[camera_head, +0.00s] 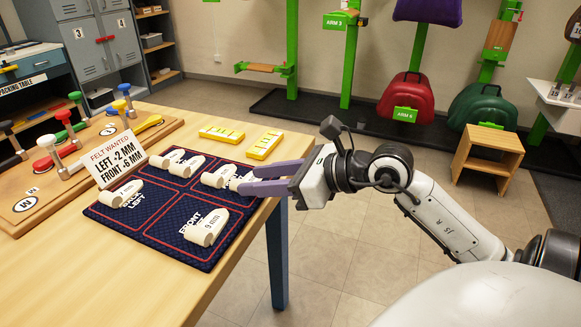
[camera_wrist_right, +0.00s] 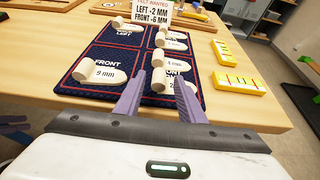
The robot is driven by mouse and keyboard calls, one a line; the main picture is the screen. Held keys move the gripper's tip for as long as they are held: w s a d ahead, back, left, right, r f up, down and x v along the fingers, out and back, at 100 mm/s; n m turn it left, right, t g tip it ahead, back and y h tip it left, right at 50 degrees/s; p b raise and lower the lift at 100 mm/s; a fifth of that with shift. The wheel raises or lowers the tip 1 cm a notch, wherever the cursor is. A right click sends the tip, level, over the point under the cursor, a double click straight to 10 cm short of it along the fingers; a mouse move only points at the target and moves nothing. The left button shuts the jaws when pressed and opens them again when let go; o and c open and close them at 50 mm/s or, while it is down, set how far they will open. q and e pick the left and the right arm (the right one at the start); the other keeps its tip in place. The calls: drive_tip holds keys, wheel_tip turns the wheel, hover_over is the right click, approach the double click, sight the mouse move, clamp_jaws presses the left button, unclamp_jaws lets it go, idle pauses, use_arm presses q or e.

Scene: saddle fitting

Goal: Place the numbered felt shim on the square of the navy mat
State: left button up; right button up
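The navy mat (camera_head: 160,229) lies on the wooden table, with red-outlined squares. Pale felt shims with rolled ends lie on it: a 9 mm shim (camera_head: 205,227) on the front square nearest me, one (camera_head: 122,194) on the back left square, and several along the far side. My right gripper (camera_head: 243,180) is open, its purple fingers low at the mat's right edge. In the wrist view its fingertips (camera_wrist_right: 160,92) are around or just short of a rolled shim end (camera_wrist_right: 159,80); contact is unclear. A shim reading 2 mm is partly hidden by one finger.
A sign (camera_head: 115,161) reading felt wanted, left 2 mm, front 6 mm stands behind the mat. Two yellow marked blocks (camera_head: 222,134) (camera_head: 264,145) lie beyond it. A wooden board (camera_head: 42,207) with coloured-knob clamps is at left. The near table is clear.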

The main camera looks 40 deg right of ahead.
use_arm(q)
drive_tip(key=shift+s+f, duration=0.3)
drive_tip(key=shift+s, duration=0.05)
use_arm(e)
drive_tip(key=v, duration=0.8)
drive_tip(key=shift+s+d, duration=0.2)
drive_tip(key=shift+s, duration=0.15)
